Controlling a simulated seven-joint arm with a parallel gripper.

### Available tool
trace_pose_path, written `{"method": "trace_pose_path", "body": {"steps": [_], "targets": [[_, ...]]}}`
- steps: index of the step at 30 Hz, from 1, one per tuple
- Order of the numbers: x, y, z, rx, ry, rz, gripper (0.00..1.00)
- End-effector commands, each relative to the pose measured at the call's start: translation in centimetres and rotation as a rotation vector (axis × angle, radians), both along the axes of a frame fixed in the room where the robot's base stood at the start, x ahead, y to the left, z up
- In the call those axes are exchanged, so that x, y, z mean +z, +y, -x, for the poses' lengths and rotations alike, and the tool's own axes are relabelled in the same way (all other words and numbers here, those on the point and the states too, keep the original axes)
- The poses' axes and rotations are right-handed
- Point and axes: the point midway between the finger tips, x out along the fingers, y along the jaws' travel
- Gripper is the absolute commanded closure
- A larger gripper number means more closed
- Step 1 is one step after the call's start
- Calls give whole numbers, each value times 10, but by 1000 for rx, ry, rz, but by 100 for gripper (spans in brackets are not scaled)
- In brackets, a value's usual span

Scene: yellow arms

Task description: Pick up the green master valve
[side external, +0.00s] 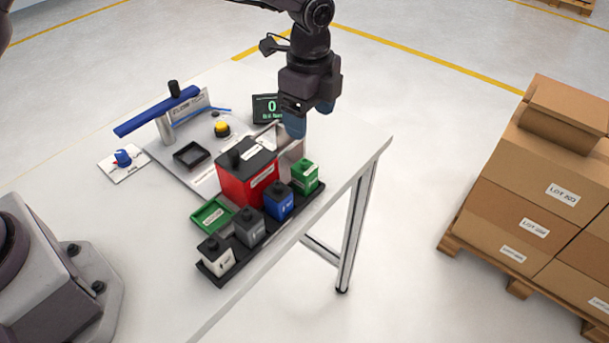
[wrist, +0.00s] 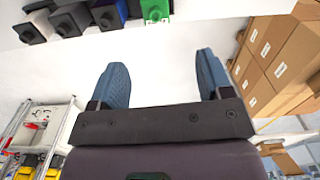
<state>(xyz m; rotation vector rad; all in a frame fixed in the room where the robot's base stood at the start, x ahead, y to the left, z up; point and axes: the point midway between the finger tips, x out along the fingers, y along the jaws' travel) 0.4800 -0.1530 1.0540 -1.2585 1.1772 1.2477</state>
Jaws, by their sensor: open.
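The green valve block (side external: 305,177) stands at the right end of a black tray (side external: 212,275) in the side view. In the wrist view the green block (wrist: 155,10) shows at the top edge, partly cut off. My gripper (side external: 310,118) hangs above and behind the green block in the side view, apart from it. Its two blue fingers (wrist: 162,65) are spread wide with nothing between them.
Blue (side external: 279,202), grey (side external: 249,227) and white (side external: 215,256) blocks share the tray. A red box (side external: 240,185) with a black top stands close behind. A green open bin (side external: 211,216) and a blue-armed stand (side external: 165,130) are farther left. The table edge is close in front.

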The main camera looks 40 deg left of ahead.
Motion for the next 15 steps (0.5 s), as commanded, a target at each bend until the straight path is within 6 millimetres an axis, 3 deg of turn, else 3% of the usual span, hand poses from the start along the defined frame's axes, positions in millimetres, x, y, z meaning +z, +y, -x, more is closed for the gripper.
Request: {"method": "trace_pose_path", "body": {"steps": [5,15], "targets": [[-12,1,2,-64,10,-4,28],[-70,2,2,-62,9,-3,28]]}}
